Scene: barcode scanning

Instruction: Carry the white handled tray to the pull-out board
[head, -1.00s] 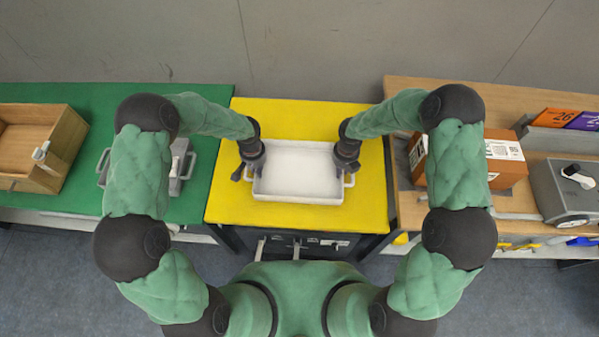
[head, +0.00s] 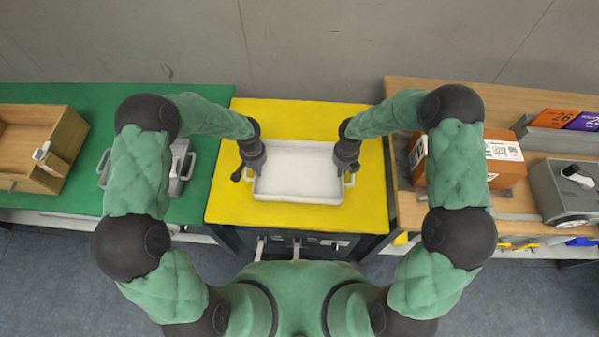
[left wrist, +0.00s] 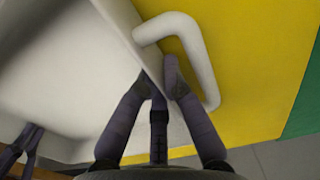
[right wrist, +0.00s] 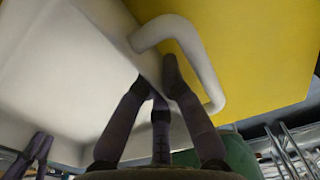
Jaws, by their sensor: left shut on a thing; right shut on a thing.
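The white handled tray (head: 298,175) is over the middle of the yellow table top, level and empty. It also shows in the left wrist view (left wrist: 75,55) and the right wrist view (right wrist: 70,60). My left gripper (head: 252,172) is shut on its left side wall, with one finger between the wall and the handle (left wrist: 205,65). My right gripper (head: 347,170) is shut the same way on its right side, next to the other handle (right wrist: 205,65). Whether the tray touches the table cannot be told. No pull-out board can be clearly made out.
The yellow table (head: 290,110) has free room around the tray. Below its front edge is a dark cabinet with handles (head: 297,246). A green table (head: 200,120) with a wooden box (head: 70,150) stands left. A wooden bench with a carton (head: 505,165) and a grey device (head: 565,190) stands right.

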